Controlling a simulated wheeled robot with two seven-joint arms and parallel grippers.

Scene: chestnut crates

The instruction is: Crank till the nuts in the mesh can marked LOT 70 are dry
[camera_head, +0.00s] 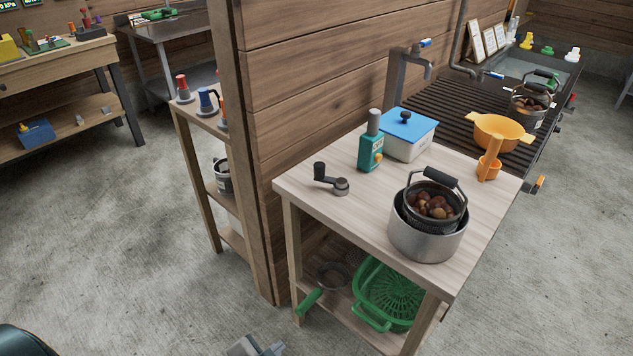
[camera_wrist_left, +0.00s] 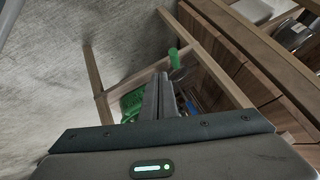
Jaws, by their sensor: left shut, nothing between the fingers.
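A dark mesh can (camera_head: 432,219) of brown nuts, with a raised bail handle, sits inside a grey metal pot (camera_head: 428,243) on the light wooden table (camera_head: 300,188). A second mesh can (camera_head: 529,104) with nuts stands on the ribbed dark counter behind; a pale label shows on it. I cannot read LOT 70 on either can. A black and grey crank handle (camera_head: 331,180) lies on the table's left side. My left gripper (camera_head: 262,348) is low at the bottom edge, in front of the table, apart from everything. Its fingers (camera_wrist_left: 160,92) are shut and empty in the left wrist view.
A green colander (camera_head: 389,293) and a green-handled strainer (camera_head: 312,300) lie on the lower shelf. A wooden post (camera_head: 240,150) stands left.

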